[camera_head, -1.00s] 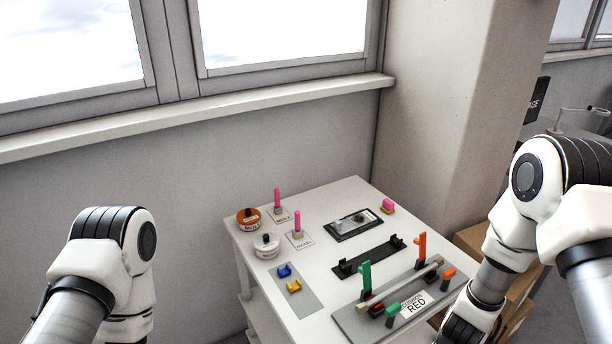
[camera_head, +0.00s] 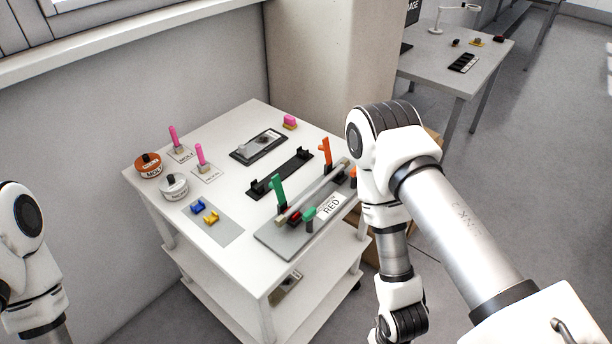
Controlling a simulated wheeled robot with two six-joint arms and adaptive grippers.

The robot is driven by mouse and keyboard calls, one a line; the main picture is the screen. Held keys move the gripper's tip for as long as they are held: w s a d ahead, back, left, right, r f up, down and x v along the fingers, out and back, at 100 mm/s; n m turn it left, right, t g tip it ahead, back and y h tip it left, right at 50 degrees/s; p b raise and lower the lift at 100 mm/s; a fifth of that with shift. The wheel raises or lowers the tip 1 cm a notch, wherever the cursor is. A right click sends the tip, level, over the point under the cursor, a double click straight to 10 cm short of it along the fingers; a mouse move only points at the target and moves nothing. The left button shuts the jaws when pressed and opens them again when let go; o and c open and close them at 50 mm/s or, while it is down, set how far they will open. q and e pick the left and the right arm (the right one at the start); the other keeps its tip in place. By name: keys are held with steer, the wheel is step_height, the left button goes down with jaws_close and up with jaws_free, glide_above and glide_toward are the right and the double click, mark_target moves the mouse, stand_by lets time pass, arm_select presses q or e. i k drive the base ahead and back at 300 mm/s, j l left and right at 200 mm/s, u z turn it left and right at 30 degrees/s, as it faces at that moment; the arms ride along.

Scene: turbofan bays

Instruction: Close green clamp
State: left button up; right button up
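The green clamp (camera_head: 279,192) is on the grey fixture plate (camera_head: 275,241) at the front right of the white cart. Its tall green lever stands upright by the near end of a light bar (camera_head: 318,190); a shorter green handle (camera_head: 309,214) sits in front of it. The orange clamp (camera_head: 327,152) stands upright near the bar's far end. My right arm hangs to the right of the cart, and its gripper is below the picture. My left arm shows at the left edge, with its gripper out of view.
The white cart (camera_head: 240,130) also carries an orange-lidded tin (camera_head: 148,165), a white tin (camera_head: 174,187), pink-handled brushes (camera_head: 201,157), blue and yellow blocks (camera_head: 197,206), a black rack (camera_head: 262,189) and a dark tray (camera_head: 257,147). Another table (camera_head: 480,60) stands at the back right.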

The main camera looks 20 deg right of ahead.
mark_target(275, 185)
steer(key=j+z, duration=0.15)
steer(key=z, duration=0.95)
steer(key=j+z, duration=0.2)
steer(key=j, duration=0.2)
steer(key=k+j+z, duration=0.1)
steer(key=j+z, duration=0.15)
steer(key=j, duration=0.15)
steer(key=j+z, duration=0.2)
steer(key=j, duration=0.15)
steer(key=k+j+z, duration=0.45)
steer(key=j, duration=0.25)
steer(key=j+z, duration=0.25)
steer(key=k+j, duration=0.1)
steer(key=j, duration=0.25)
steer(key=k+j, duration=0.15)
steer(key=j, duration=0.2)
steer(key=k+j, duration=0.1)
steer(key=j, duration=0.2)
steer(key=k+j, duration=0.1)
steer(key=j, duration=0.25)
